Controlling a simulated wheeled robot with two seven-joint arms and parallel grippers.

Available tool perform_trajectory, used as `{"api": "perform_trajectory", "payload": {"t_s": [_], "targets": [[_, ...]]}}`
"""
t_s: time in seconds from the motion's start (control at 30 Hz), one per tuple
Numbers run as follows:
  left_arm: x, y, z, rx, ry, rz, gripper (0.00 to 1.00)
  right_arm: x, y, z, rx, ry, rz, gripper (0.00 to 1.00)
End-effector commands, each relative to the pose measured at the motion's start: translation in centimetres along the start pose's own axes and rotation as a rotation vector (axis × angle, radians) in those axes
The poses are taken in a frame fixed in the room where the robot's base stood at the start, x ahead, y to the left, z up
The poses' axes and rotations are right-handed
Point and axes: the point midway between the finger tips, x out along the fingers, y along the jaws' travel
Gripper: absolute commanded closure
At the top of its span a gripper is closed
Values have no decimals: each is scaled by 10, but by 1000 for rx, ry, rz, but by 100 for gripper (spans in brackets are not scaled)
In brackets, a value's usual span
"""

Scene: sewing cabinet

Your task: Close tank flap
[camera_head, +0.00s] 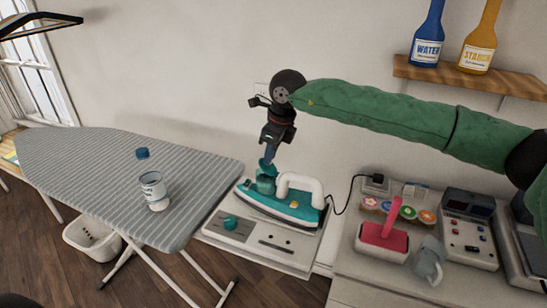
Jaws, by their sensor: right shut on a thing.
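The teal and white iron (283,207) rests on a pale base (258,240), with its white handle on the right. At the iron's left end is the teal tank (265,185). The small teal tank flap (268,164) stands up above the tank. My right gripper (269,157), on the green-sleeved arm from the right, points down and is shut on the flap. The fingertips partly cover the flap, so its exact angle is hard to tell. My left gripper is not in view.

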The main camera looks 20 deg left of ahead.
Motion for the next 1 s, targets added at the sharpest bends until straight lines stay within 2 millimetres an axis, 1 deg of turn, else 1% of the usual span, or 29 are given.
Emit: {"api": "perform_trajectory", "payload": {"t_s": [0.03, 0.07, 0.13, 0.47, 0.57, 0.7, 0.8, 1.0], "targets": [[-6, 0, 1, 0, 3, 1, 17, 4, 1, 0, -1, 16, 2, 100], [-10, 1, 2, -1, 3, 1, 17, 5, 1, 1, -1, 24, 2, 100], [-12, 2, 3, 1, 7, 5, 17, 6, 1, 2, -2, 44, 2, 100], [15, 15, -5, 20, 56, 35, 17, 12, 1, 9, -1, 159, 2, 100], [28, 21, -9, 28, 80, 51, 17, 16, 1, 13, -2, 217, 1, 100], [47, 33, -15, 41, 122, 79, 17, 22, 2, 20, -2, 336, 0, 100], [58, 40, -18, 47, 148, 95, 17, 26, 1, 23, -1, 418, 1, 100], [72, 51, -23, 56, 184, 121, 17, 33, 1, 28, -1, 548, 1, 100]]}}
